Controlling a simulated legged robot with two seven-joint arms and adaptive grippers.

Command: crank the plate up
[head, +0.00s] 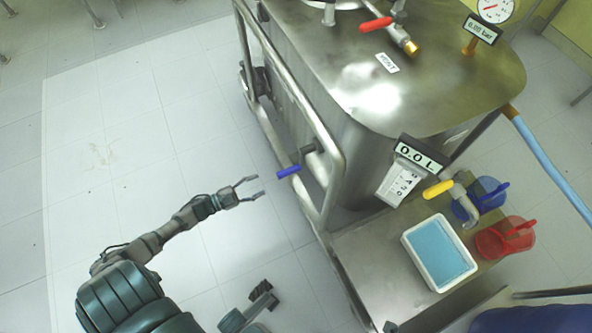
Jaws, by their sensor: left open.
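A crank with a blue handle (288,172) sticks out to the left from the side of the steel tank (365,160), by the tubular frame. My left gripper (258,187) is open and empty, with its fingers pointing right toward the blue handle. A small gap separates the fingertips from the handle, and they do not touch. A flat steel plate (355,245) lies at the foot of the tank, in front of it; I cannot tell whether the crank moves it.
A tubular rail (335,150) runs beside the crank. A white tray with blue liquid (438,252), a yellow-handled valve (438,189), a blue jug (485,195) and a red jug (505,238) stand at the right. The tiled floor left of the tank is clear.

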